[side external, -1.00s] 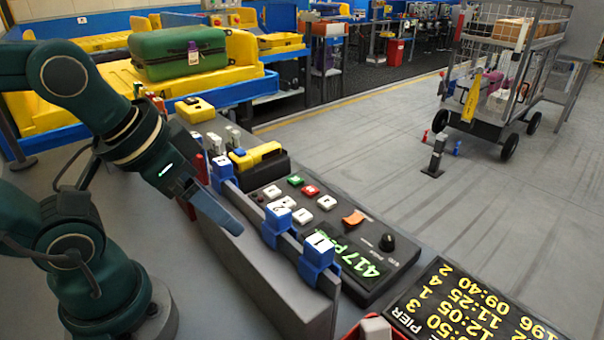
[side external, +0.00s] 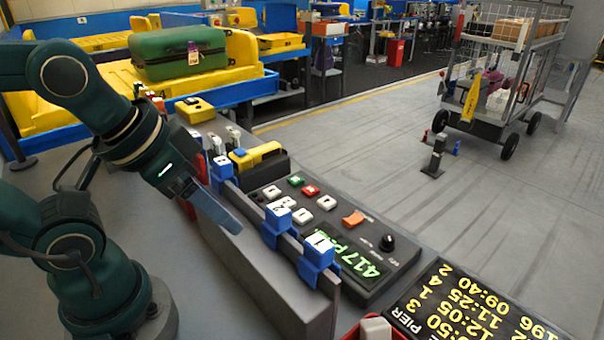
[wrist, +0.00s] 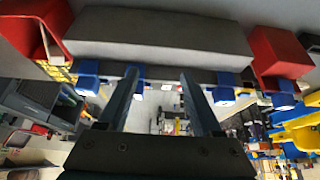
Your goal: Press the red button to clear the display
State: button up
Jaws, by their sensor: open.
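The panel's display (side external: 362,262) is lit with green characters that begin with 417. My gripper (side external: 237,229) is to the left of the panel, beside the grey rail, and does not touch the red button. In the wrist view, the two fingers of my gripper (wrist: 159,75) stand apart with nothing between them. I cannot make out the red button in the wrist view.
A grey rail (side external: 250,265) with blue numbered clips, one marked 1 (side external: 318,251), stands between my arm and the panel. A yellow and black device (side external: 258,157) sits behind the panel. A dark timetable board (side external: 470,305) lies at the front right.

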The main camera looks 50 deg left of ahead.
grip_shut()
dwell(1.5)
